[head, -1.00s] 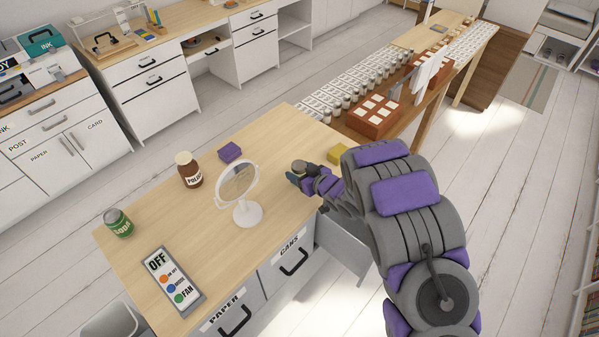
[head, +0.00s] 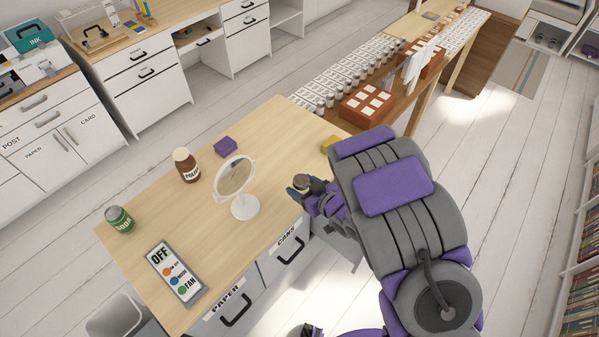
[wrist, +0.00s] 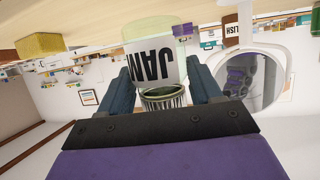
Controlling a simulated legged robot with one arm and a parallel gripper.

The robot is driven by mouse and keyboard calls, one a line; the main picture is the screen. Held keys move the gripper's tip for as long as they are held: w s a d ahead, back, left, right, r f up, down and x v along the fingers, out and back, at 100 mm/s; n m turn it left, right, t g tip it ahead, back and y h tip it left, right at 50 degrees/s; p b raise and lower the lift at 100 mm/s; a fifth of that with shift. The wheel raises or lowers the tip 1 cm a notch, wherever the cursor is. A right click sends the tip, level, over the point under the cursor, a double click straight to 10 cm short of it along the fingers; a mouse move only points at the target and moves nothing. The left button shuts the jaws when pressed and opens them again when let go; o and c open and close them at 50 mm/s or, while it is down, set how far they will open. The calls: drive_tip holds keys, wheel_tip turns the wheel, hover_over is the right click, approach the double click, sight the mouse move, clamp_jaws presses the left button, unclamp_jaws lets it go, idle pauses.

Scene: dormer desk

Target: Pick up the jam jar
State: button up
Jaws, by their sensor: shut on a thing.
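The jam jar (wrist: 147,68) has a white label reading JAM, upside down in the wrist view, and a ringed lid end toward my palm. My gripper (wrist: 160,78) has its two blue fingers on either side of the jar and is shut on it. In the head view my gripper (head: 301,189) is at the front right edge of the wooden desk (head: 190,235), with the jar's dark round top (head: 301,180) showing between the fingers. My arm hides part of it. I cannot tell whether the jar's base touches the desk.
A white round mirror (head: 244,208) stands left of my gripper. A brown polish jar (head: 186,166), purple block (head: 226,146), green can (head: 119,219) and switch panel (head: 175,272) are further left. A yellow block (head: 330,144) is behind my gripper.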

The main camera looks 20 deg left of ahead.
drive_tip(key=shift+s+d+r, duration=0.15)
drive_tip(key=shift+s+d, duration=0.15)
drive_tip(key=shift+s, duration=0.3)
drive_tip(key=p, duration=0.3)
drive_tip(key=shift+s+d, duration=0.25)
drive_tip(key=shift+s, duration=0.15)
drive_tip(key=s+p, duration=0.1)
drive_tip(key=p, duration=0.2)
drive_tip(key=shift+d+r, duration=0.1)
drive_tip(key=shift+d, duration=0.25)
